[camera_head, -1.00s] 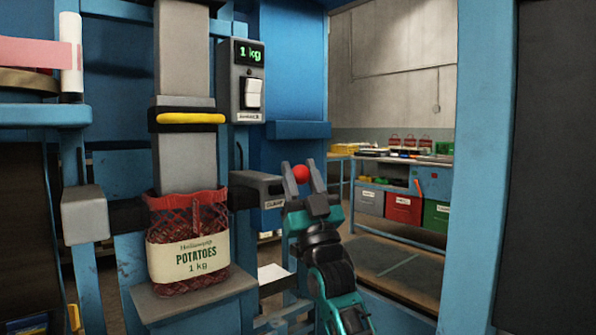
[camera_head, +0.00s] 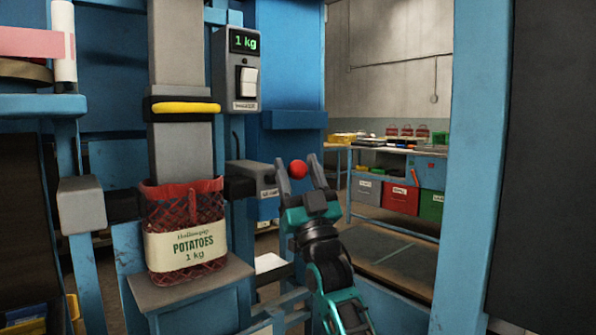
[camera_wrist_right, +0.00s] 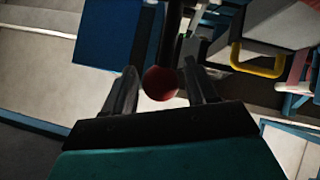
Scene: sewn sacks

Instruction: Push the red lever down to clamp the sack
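The red ball knob (camera_head: 298,169) of the lever shows between the fingertips of my right gripper (camera_head: 299,172) in the head view. In the right wrist view the red knob (camera_wrist_right: 160,84) sits between the two open fingers, with its dark rod running up. I cannot tell whether a finger touches it. The sack of potatoes (camera_head: 186,232), a red net with a cream label reading 1 kg, stands upright on a grey platform (camera_head: 190,288), its top at the grey chute. A grey clamp box (camera_head: 252,178) is left of the knob. My left gripper is not in view.
A scale display (camera_head: 244,42) reads 1 kg above the clamp box. A yellow bar (camera_head: 187,107) crosses the grey chute (camera_head: 180,50). A blue post (camera_head: 478,150) stands to the right. A bench with coloured bins (camera_head: 402,197) is farther back.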

